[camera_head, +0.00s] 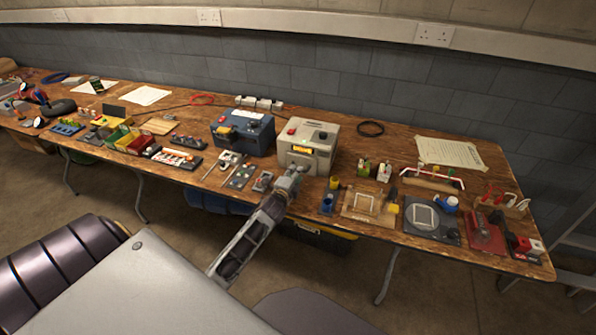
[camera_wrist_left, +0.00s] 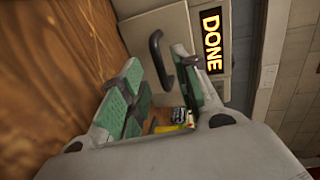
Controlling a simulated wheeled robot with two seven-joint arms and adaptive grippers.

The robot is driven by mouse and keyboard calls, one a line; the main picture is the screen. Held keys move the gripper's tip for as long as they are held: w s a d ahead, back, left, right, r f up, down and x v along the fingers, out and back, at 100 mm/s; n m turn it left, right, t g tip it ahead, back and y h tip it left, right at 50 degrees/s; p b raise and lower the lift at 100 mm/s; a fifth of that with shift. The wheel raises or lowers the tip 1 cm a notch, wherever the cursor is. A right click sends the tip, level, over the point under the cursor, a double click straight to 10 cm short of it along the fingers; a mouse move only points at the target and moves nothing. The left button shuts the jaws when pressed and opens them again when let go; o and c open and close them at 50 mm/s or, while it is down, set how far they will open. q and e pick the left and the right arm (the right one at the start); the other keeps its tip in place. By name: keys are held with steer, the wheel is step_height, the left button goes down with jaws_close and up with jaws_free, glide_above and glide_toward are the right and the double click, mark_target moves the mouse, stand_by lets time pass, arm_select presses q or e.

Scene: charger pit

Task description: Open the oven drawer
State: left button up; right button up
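The oven looks like a cream box (camera_head: 308,140) with a red button on top and a small lit yellow display, standing on the wooden bench. In the left wrist view its pale front (camera_wrist_left: 190,25) bears the display reading DONE (camera_wrist_left: 212,40) and a black bar handle (camera_wrist_left: 158,50). My left gripper (camera_head: 291,176) is in front of the oven's lower front. In the left wrist view its two green-padded fingers (camera_wrist_left: 158,68) are apart, with the handle showing between them. Whether they touch it I cannot tell. The drawer's edges are hard to make out. My right gripper is not in view.
A blue-grey box (camera_head: 243,133) stands just left of the oven. Small fixtures and parts crowd the bench front on both sides, including a wooden board (camera_head: 370,207) to the right. A black cable coil (camera_head: 370,128) lies behind on the right.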

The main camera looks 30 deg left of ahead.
mark_target(306, 157)
arm_select(q)
steer(key=shift+x, duration=2.1)
steer(key=shift+c, duration=0.4)
jaws_close()
